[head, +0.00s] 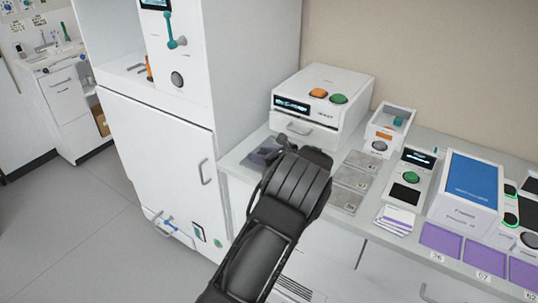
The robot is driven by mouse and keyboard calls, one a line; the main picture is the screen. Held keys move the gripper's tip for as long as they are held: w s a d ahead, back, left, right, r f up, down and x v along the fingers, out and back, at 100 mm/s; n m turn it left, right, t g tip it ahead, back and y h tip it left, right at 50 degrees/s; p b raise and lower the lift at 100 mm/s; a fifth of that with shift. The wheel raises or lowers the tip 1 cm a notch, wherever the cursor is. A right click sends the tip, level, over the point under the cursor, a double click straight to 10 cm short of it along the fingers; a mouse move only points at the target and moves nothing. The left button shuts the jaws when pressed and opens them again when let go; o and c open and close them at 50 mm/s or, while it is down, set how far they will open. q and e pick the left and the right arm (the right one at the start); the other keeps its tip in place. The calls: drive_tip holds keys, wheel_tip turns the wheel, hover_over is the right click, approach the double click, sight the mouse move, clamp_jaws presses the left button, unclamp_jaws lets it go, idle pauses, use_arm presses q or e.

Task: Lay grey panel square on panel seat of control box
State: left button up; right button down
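My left arm comes up from the bottom middle. Its black gripper (277,158) is over the counter, in front of a large white box, and the wrist hides most of the fingers. I cannot tell whether it is open or shut, or holding anything. A dark grey-purple flat patch (259,157) shows just left of it; I cannot tell whether this is the grey panel. A white box with a display, a green button and a black square (404,193) stands to the right; it may be the control box. My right gripper is not in view.
The large white box (345,88) has orange and green buttons and a drawer handle. Numbered grey squares (350,178), a stack of cards (394,220), a blue-topped box (470,178) and purple squares (440,239) line the counter. A tall white cabinet (160,140) stands left.

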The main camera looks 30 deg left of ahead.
use_arm(q)
clamp_jaws()
drive_tip(key=shift+r, duration=0.2)
idle(0.4)
drive_tip(key=shift+r, duration=0.45)
wheel_tip(320, 180, up, 2)
drive_tip(key=shift+r+b, duration=0.1)
drive_tip(key=shift+b, duration=0.45)
drive_tip(key=s+d+b, duration=0.1)
drive_tip(key=d, duration=0.4)
drive_tip(key=s+d+b, duration=0.1)
drive_tip(key=s+d, duration=0.1)
drive_tip(key=d, duration=0.4)
drive_tip(key=s+d+b, duration=0.1)
drive_tip(key=d, duration=0.5)
drive_tip(key=shift+s+d, duration=0.15)
drive_tip(key=shift+d, duration=0.1)
